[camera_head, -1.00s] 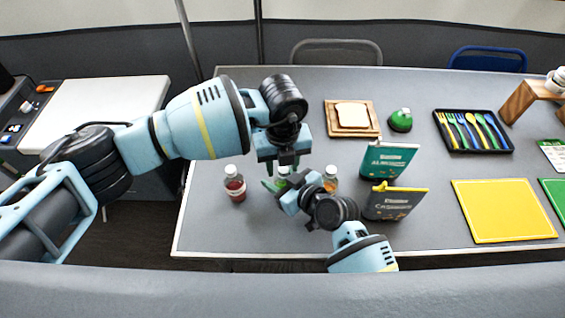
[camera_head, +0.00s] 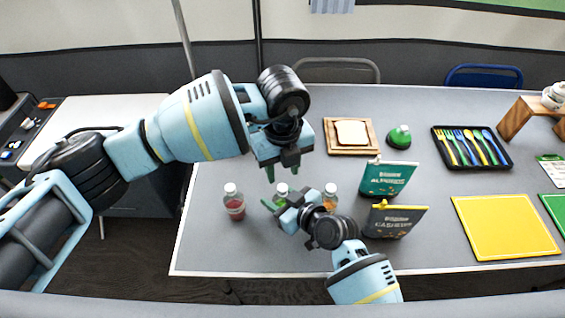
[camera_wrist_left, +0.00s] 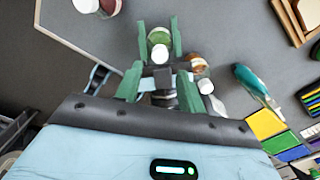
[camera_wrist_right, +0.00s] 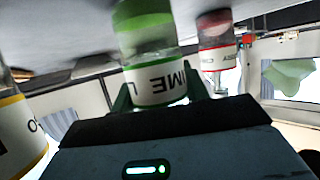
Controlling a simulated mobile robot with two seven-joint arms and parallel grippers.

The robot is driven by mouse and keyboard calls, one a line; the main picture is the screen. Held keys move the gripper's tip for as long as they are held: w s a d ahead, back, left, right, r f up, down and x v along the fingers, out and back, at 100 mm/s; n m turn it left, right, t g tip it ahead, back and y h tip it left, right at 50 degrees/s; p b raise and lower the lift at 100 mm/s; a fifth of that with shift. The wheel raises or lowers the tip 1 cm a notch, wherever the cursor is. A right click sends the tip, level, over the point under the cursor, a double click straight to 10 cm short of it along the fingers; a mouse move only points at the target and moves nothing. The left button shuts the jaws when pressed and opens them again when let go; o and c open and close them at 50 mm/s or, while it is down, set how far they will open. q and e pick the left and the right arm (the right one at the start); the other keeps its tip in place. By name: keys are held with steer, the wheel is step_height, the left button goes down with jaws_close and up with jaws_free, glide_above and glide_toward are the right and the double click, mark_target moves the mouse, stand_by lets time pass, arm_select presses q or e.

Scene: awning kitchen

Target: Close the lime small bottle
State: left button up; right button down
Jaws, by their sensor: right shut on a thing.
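The lime small bottle (camera_head: 282,188) stands among the bottles, green with a whitish top. Its green body and "LIME" label show in the right wrist view (camera_wrist_right: 155,85), between the fingers of my right gripper (camera_wrist_right: 158,95), which is shut on it. In the head view my right gripper (camera_head: 276,206) reaches it from the lower right. My left gripper (camera_head: 283,173) hangs above the bottle, fingers apart and pointing down. In the left wrist view the white top (camera_wrist_left: 159,54) lies between the open fingers. I cannot tell whether the bottle is closed.
A red bottle (camera_head: 234,203) stands to the left and an orange bottle (camera_head: 330,198) to the right. Two boxes, teal (camera_head: 388,178) and dark grey (camera_head: 394,220), stand further right. Bread on a board (camera_head: 337,150) lies behind them. A yellow board (camera_head: 505,226) lies right.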

mark_target(282, 187)
arm_select(q)
step_height(282, 187, up, 2)
steer(key=n, duration=0.4)
steer(key=shift+r, duration=0.2)
steer(key=shift+f, duration=4.05)
jaws_close()
steer(key=m, duration=0.6)
